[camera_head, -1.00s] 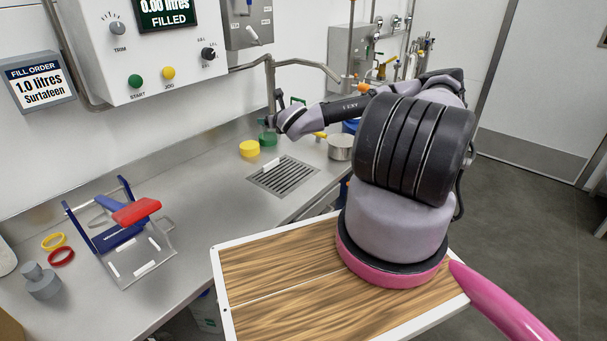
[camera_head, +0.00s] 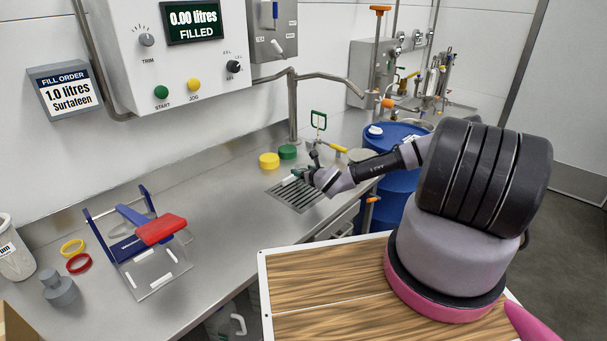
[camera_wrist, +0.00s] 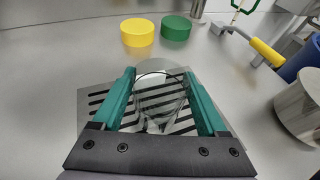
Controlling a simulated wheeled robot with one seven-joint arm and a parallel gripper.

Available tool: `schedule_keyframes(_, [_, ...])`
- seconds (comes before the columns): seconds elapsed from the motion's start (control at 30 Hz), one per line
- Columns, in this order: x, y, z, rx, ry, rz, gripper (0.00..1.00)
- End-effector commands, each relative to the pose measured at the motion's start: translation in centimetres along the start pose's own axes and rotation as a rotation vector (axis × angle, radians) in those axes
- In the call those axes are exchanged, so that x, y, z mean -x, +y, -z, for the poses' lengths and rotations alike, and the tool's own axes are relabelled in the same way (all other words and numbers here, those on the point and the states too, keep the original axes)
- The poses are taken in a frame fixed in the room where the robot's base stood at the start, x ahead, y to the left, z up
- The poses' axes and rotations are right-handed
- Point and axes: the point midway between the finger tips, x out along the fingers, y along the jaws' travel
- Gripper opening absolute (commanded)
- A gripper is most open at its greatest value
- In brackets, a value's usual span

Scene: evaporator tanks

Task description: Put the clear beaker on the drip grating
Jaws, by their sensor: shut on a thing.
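The clear beaker (camera_wrist: 160,95) is see-through and stands between the teal fingers of my gripper (camera_wrist: 159,76) in the wrist view. The fingers are shut on its sides. The slotted drip grating (camera_wrist: 97,100) shows behind and through the beaker, directly under my gripper. In the head view my gripper (camera_head: 303,175) is over the drip grating (camera_head: 298,198), which is set in the steel counter under the filling spout. The beaker is hard to make out there. I cannot tell whether its base touches the grating.
A yellow lid (camera_wrist: 137,32) and a green lid (camera_wrist: 176,27) lie behind the grating. A metal pot (camera_wrist: 300,105) stands to its right. A blue drum (camera_head: 396,180) is beside the counter. A stand with a red part (camera_head: 160,229) is at left; the counter between is clear.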

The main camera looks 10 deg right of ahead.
Motion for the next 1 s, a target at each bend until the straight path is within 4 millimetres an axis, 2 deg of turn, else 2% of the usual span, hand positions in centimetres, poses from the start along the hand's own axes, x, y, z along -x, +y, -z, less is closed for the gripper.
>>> schedule_keyframes(0.1, [-0.3, 0.1, 0.9, 0.000, 0.000, -0.001, 0.20])
schedule_keyframes(0.43, [-0.4, 0.0, 1.3, -0.002, 0.001, 0.000, 0.20])
schedule_keyframes(0.47, [-0.4, 0.0, 1.2, -0.001, 0.000, -0.001, 0.87])
schedule_keyframes(0.5, [-0.4, 0.0, 1.2, -0.001, 0.000, -0.001, 1.00])
schedule_keyframes(0.83, [-0.3, 0.0, 0.8, 0.001, -0.001, -0.001, 1.00])
schedule_keyframes(1.0, [2.2, -0.1, 0.9, -0.005, 0.001, 0.000, 1.00])
